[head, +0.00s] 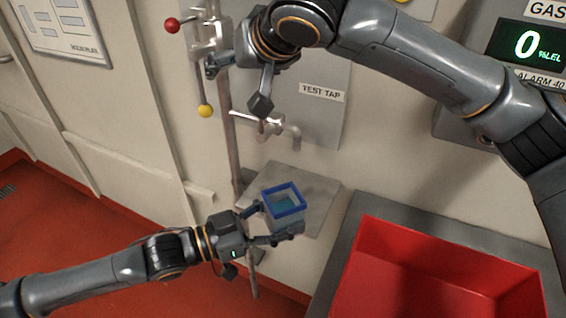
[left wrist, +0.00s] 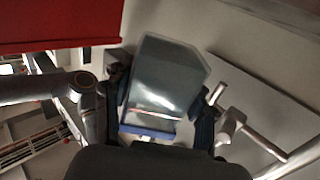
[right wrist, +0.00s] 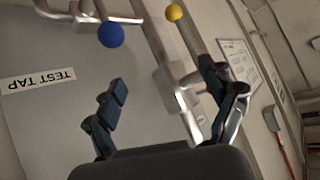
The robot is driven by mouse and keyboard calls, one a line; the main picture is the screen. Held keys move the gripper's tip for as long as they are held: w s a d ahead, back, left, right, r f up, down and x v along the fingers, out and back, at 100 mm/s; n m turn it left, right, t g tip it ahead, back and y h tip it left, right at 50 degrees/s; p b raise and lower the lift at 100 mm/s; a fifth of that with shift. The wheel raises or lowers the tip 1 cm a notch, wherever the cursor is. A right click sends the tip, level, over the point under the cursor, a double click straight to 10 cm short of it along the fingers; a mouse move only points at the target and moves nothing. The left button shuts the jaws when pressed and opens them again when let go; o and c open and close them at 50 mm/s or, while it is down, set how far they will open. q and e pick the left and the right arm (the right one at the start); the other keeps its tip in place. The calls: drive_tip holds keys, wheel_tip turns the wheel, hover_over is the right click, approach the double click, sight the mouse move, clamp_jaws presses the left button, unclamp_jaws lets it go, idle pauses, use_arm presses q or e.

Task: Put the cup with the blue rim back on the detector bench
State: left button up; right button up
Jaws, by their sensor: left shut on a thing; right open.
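The clear cup with the blue rim (head: 284,211) is upright below the test tap, with a bluish tint inside. My left gripper (head: 272,221) is shut on its sides and holds it in front of a grey plate. In the left wrist view the cup (left wrist: 165,80) fills the space between the fingers. My right gripper (head: 237,84) is open by the valve pipe, above and left of the tap. In the right wrist view a pipe with a valve body (right wrist: 178,90) shows between its fingers. I cannot identify the detector bench for certain.
The test tap (head: 268,125) sticks out from a wall panel. A red knob (head: 171,25) and a yellow knob (head: 205,111) are on the valve levers. A red bin (head: 440,262) stands on a grey surface (head: 346,240) at right, below a gas display (head: 525,44) reading 0.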

drive_tip(key=s+d+f+g+h, duration=0.3)
drive_tip(key=s+f+g, duration=0.1)
drive_tip(key=f, duration=0.3)
drive_tip(key=n+g+h, duration=0.1)
drive_tip(key=g+h, duration=0.2)
drive_tip(key=g, duration=0.2)
approach(283, 214)
wheel_tip(283, 214, down, 2)
drive_tip(key=w, duration=0.3)
wheel_tip(283, 214, down, 12)
drive_tip(key=shift+f, duration=0.1)
drive_tip(key=c, duration=1.2)
use_arm(q)
drive_tip(key=o, duration=1.1)
use_arm(e)
drive_tip(key=shift+c, duration=0.7)
